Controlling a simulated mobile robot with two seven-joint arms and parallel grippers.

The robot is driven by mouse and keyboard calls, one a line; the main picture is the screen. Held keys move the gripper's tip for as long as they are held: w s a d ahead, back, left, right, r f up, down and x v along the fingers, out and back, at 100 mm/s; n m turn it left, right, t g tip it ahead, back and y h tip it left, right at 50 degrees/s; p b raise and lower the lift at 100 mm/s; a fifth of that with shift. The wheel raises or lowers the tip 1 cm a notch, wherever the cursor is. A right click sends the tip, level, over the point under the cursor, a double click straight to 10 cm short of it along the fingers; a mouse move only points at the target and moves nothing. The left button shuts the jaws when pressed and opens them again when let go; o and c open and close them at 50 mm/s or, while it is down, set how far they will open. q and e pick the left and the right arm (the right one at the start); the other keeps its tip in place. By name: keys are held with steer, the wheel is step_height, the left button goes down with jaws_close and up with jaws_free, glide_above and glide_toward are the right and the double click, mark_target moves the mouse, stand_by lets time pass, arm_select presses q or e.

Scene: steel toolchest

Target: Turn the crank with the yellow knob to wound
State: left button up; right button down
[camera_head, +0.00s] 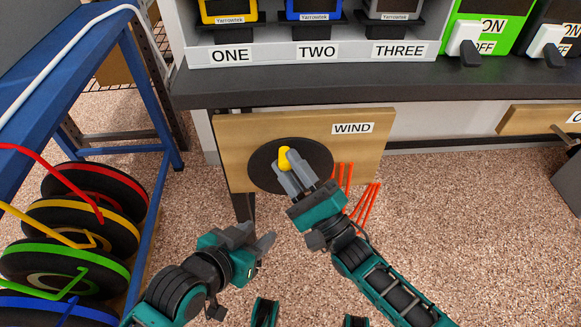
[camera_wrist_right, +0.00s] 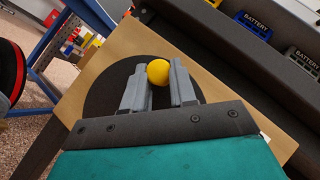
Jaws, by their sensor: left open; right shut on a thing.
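The crank is a dark round disc (camera_head: 262,178) on a wooden board (camera_head: 372,150) labelled WIND. Its yellow knob (camera_head: 284,156) sits near the top of the disc. My right gripper (camera_head: 288,162) is shut on the yellow knob, with one finger on each side. In the right wrist view the knob (camera_wrist_right: 158,72) shows as a yellow ball between the two grey fingers (camera_wrist_right: 158,80). The crank's arm is hidden by the gripper. My left gripper (camera_head: 259,238) is open and empty, below the board.
A blue rack with coloured cable reels (camera_head: 75,240) stands at the left.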

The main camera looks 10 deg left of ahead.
steer(key=c, duration=0.9)
jaws_free()
steer(key=shift+s, duration=0.1)
steer(key=p+v, duration=0.1)
steer(key=v, duration=1.1)
